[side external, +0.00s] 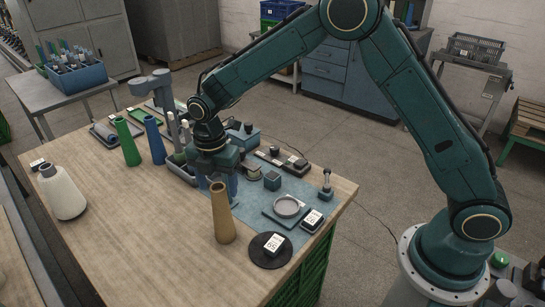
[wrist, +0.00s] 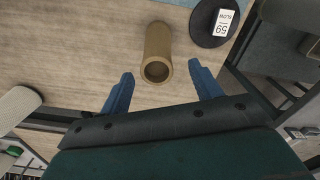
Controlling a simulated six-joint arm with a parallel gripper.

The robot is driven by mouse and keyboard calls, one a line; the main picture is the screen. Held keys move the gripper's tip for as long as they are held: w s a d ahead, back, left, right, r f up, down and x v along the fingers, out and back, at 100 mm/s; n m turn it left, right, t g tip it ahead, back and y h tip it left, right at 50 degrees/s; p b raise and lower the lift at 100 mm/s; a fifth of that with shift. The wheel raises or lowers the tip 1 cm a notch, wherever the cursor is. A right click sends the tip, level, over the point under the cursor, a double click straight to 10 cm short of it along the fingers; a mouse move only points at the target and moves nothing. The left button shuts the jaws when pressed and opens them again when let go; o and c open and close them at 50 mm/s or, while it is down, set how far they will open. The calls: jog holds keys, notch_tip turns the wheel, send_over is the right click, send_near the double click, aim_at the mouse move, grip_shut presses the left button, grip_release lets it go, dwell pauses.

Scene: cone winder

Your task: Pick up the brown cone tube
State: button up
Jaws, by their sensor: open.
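The brown cone tube (side external: 222,214) stands upright on the wooden table in the side external view, near the table's front edge. In the wrist view the brown cone tube (wrist: 158,55) lies ahead of the fingers, with its open narrow end toward me. My gripper (side external: 220,190) is just behind and above the tube in the side view, with its fingers partly hidden by the tube. In the wrist view my gripper (wrist: 160,82) has its two blue fingers wide apart, with nothing between them; the tube's near end lies close to the gap.
A black disc (side external: 270,249) with a white label lies right of the tube. A blue mat (side external: 297,192) holds a ring dish (side external: 288,207) and small parts. Green (side external: 127,142) and blue (side external: 155,140) cones and a white cone (side external: 63,193) stand left. The front-left tabletop is clear.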

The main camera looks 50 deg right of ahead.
aim_at(218, 198)
jog(key=shift+f, duration=0.15)
jog(key=shift+w+f, duration=0.15)
jog(key=shift+f, duration=2.3)
jog(key=shift+c, duration=0.4)
jog(key=c, duration=0.9)
